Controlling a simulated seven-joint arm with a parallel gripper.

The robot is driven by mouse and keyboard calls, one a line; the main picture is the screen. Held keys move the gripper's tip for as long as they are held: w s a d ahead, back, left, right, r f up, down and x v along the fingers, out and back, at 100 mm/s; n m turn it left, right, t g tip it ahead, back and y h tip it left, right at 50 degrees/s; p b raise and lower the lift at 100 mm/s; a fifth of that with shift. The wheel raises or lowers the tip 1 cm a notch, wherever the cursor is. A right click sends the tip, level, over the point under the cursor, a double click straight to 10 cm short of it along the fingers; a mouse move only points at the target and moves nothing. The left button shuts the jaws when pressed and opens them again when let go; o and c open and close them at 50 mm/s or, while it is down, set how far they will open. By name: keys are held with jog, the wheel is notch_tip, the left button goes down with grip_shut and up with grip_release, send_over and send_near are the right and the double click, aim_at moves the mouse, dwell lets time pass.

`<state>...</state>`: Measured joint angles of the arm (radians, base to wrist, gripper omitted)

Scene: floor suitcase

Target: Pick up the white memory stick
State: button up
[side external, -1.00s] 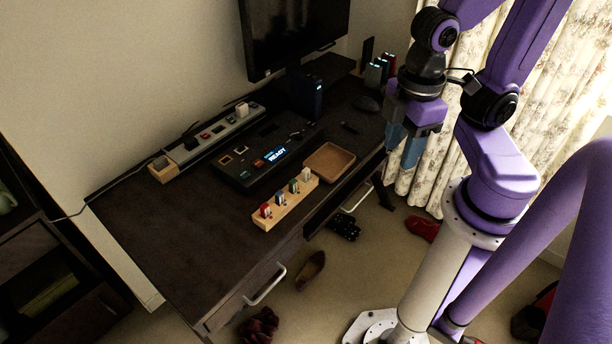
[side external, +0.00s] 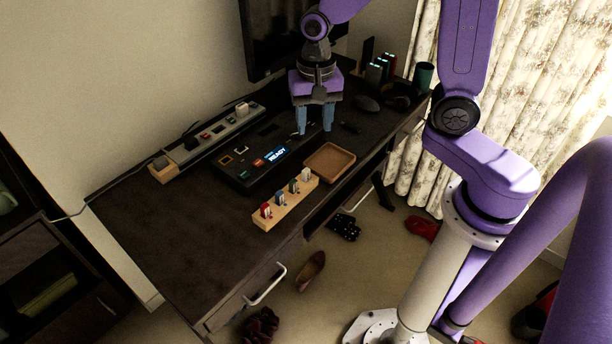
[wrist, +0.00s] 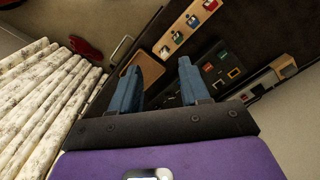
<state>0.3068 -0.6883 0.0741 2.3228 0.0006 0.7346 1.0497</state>
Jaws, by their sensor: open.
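The white memory stick (side external: 306,174) stands upright at the right end of a light wooden block (side external: 270,221), beside green, blue and red sticks. In the wrist view the white stick (wrist: 164,51) shows beyond my fingertips, at the near end of the block's row. My gripper (side external: 315,129) is open and empty. It hangs above the back part of the desk, over the right end of the black console, behind and above the block. Its two blue fingers also show apart in the wrist view (wrist: 160,68).
The black console (side external: 236,177) with a READY display lies left of the tray. A power strip (side external: 215,137) and monitor (side external: 262,45) stand at the back. The desk's front left is clear.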

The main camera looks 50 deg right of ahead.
jog(key=w+d+f+m, duration=0.3)
jog(key=w+d+m, duration=0.15)
jog(key=m, duration=0.55)
send_over(306, 170)
jog(key=f, duration=1.2)
jog(key=shift+s+d+f, duration=0.1)
jog(key=shift+d+f, duration=0.05)
jog(key=shift+d, duration=0.15)
jog(key=shift+a+f, duration=0.15)
jog(key=shift+f, duration=1.25)
jog(key=shift+a+f, duration=0.15)
jog(key=shift+f, duration=1.25)
grip_shut()
